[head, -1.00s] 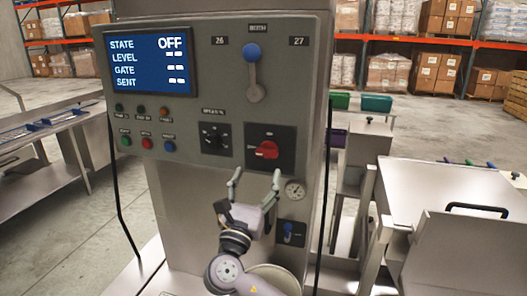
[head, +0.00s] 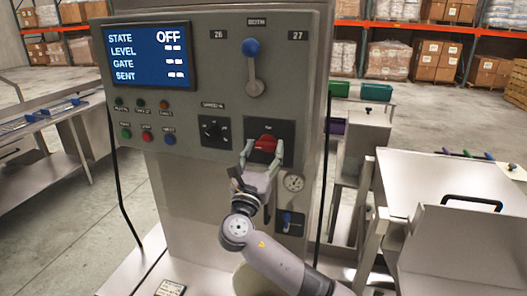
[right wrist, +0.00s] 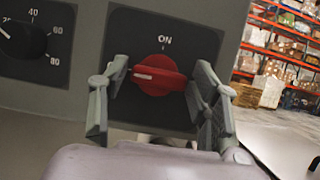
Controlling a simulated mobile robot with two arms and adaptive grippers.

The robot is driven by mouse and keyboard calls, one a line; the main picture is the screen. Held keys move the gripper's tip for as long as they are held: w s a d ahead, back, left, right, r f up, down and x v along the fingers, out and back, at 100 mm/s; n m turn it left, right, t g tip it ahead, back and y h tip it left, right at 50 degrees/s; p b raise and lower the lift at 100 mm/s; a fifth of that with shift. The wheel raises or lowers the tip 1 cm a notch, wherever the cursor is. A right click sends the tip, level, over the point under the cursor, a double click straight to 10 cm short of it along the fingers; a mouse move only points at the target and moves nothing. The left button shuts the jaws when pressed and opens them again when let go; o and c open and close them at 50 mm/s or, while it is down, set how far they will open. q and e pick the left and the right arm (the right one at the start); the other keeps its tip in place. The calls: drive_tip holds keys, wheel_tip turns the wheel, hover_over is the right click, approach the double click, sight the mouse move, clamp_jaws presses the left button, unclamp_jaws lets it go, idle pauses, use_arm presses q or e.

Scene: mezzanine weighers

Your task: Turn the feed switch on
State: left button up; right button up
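The feed switch is a red rotary knob (head: 264,144) on a dark square plate at the lower right of the grey machine panel. In the right wrist view the red knob (right wrist: 158,75) has its white pointer mark turned to the left, away from the "ON" label above it. The panel screen (head: 150,57) reads STATE OFF. My right gripper (head: 262,152) is open, with one finger on each side of the knob. In the right wrist view a gap shows between the fingers (right wrist: 160,95) and the knob. My left gripper is not in view.
A black dial (head: 214,132) sits left of the switch. A blue-knobbed lever (head: 251,50) is above it, and small coloured buttons (head: 147,136) are at left.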

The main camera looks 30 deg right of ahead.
drive_tip(key=c, duration=0.8)
drive_tip(key=shift+f+m+g+h+b, duration=0.25)
drive_tip(key=shift+m+g+h+b, duration=0.25)
drive_tip(key=shift+m+b, duration=0.7)
drive_tip(key=m+g+b, duration=0.1)
drive_tip(key=m+b, duration=0.1)
drive_tip(key=m, duration=0.2)
drive_tip(key=shift+g+h, duration=0.4)
drive_tip(key=m+g+b, duration=0.1)
drive_tip(key=m, duration=0.2)
drive_tip(key=m+g+b, duration=0.1)
drive_tip(key=m+b, duration=0.1)
drive_tip(key=m, duration=0.1)
drive_tip(key=shift+r+g+b, duration=0.1)
drive_tip(key=shift+g+b, duration=0.2)
drive_tip(key=shift+g, duration=0.1)
drive_tip(key=m+g+b, duration=0.2)
drive_tip(key=m, duration=0.3)
drive_tip(key=shift+a+r, duration=0.1)
drive_tip(key=shift+r, duration=0.05)
drive_tip(key=shift+m+g+y+b, duration=0.2)
drive_tip(key=shift+m+g+y, duration=0.2)
drive_tip(key=shift+m, duration=0.85)
drive_tip(key=shift+m+g+y+b, duration=0.2)
drive_tip(key=shift+m+g+y, duration=0.15)
drive_tip(key=shift+m, duration=0.9)
drive_tip(key=o, duration=1.2)
drive_tip(key=shift+c, duration=0.2)
